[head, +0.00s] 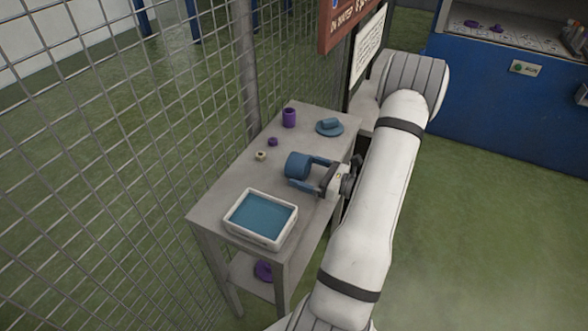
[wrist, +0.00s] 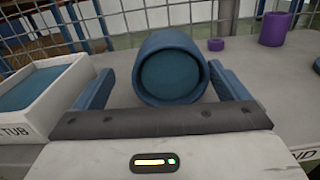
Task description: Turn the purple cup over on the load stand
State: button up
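The purple cup (head: 289,118) stands upright near the far left edge of the grey stand (head: 234,192), with its dark mouth seemingly up. It also shows at the upper right of the wrist view (wrist: 275,30). My gripper (head: 303,172) is open at the middle of the stand, clear of the purple cup. Its two blue fingers (wrist: 162,85) spread to either side of a blue round cup (head: 297,165), which lies on its side with a round end towards me (wrist: 171,77). A gap shows at the left finger. I cannot tell whether the right finger touches it.
A white tub (head: 255,240) with a blue inside stands at the near end. A small purple ring (head: 273,142) and a beige piece (head: 261,156) lie near the purple cup. A blue plate (head: 337,132) holds a blue piece. A wire fence (head: 130,170) runs along the left.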

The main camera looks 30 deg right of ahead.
jog(key=c, duration=1.1)
jog(key=shift+r, duration=0.1)
